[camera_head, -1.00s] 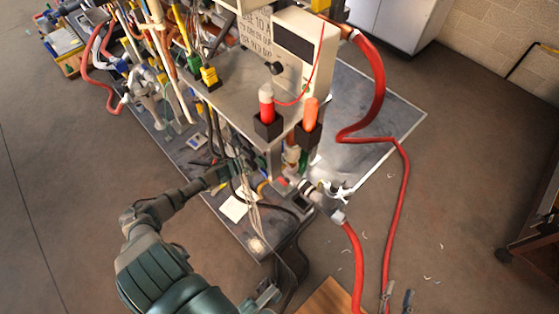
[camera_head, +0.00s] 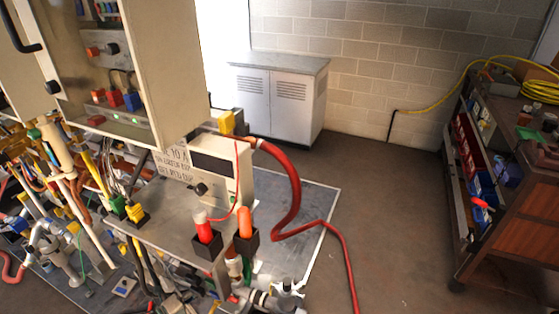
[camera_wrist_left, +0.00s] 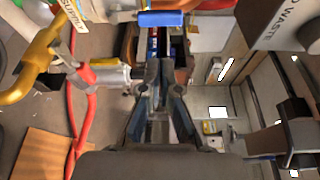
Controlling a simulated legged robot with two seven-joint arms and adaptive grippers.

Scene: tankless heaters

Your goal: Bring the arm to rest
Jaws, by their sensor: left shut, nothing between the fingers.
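My left gripper (camera_wrist_left: 162,75) shows in the left wrist view, its two dark fingers meeting toward the tips. It is shut with nothing visible between the fingers. A blue handle-like part (camera_wrist_left: 162,18) lies just above the fingertips in that picture; whether they touch it I cannot tell. No part of my left arm shows in the head view. My right gripper shows in neither view.
The heater rig (camera_head: 150,235), crowded with pipes and cables, stands at left. A red hose (camera_head: 290,190) curves from it onto the floor. A grey cabinet (camera_head: 268,105) stands at the back wall, a loaded cart (camera_head: 510,215) at right. Floor between rig and cart is mostly clear.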

